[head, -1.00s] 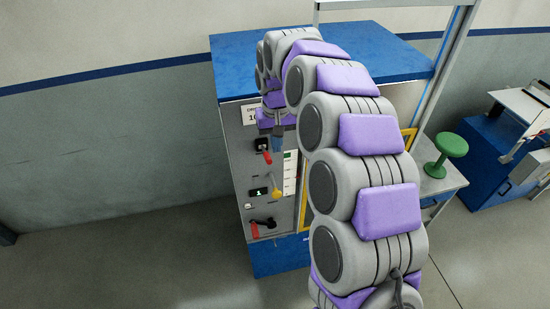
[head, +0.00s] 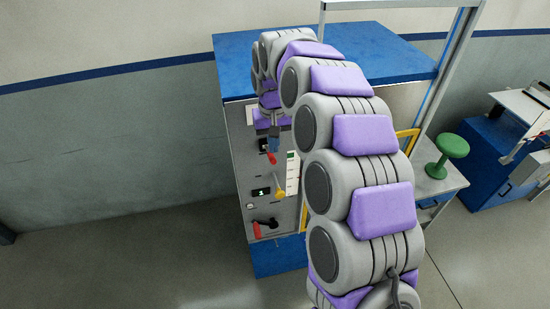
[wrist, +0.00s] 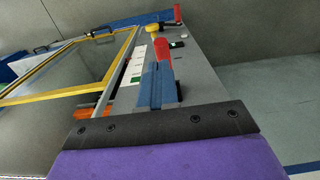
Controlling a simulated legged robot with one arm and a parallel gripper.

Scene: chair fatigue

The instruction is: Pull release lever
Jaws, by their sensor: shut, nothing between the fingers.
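A grey control panel (head: 238,160) on the machine's front carries several controls. Near its top is a lever with a red grip (head: 271,157); in the wrist view the red grip (wrist: 162,51) lies just beyond my fingertips. I cannot tell whether they touch it. Below it are a yellow-knobbed lever (head: 279,193) and a red-and-black handle (head: 260,231). My gripper (head: 273,144) has blue fingers, which also show in the wrist view (wrist: 157,76); they are shut and empty at the red grip. Which control is the release lever is not readable.
The machine has a blue top (head: 360,48) and a yellow-framed clear door (wrist: 65,75) beside the panel. A green stool-shaped object (head: 453,147) stands on a side table at right. Floor left of the machine is clear.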

